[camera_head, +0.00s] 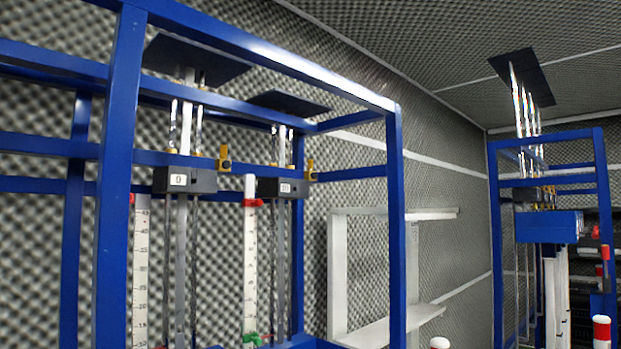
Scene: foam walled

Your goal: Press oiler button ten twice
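Two black boxes with small white labels hang on the blue frame (118,150): a left box (204,181) and a right box (268,188). The right label seems to carry two characters, perhaps 10, but it is too small to read surely. A brass-coloured fitting (224,160) sits beside the left box, and another brass-coloured fitting (311,171) sits beside the right box. I cannot tell which part is a button. Clear tubes and black plates rise above both boxes. Neither of my grippers is in view.
White scales (250,255) with black marks stand upright inside the frame. A white shelf unit (340,270) stands behind it. A second blue frame (497,220) with a blue box (548,227) is at the right. Grey foam covers the walls.

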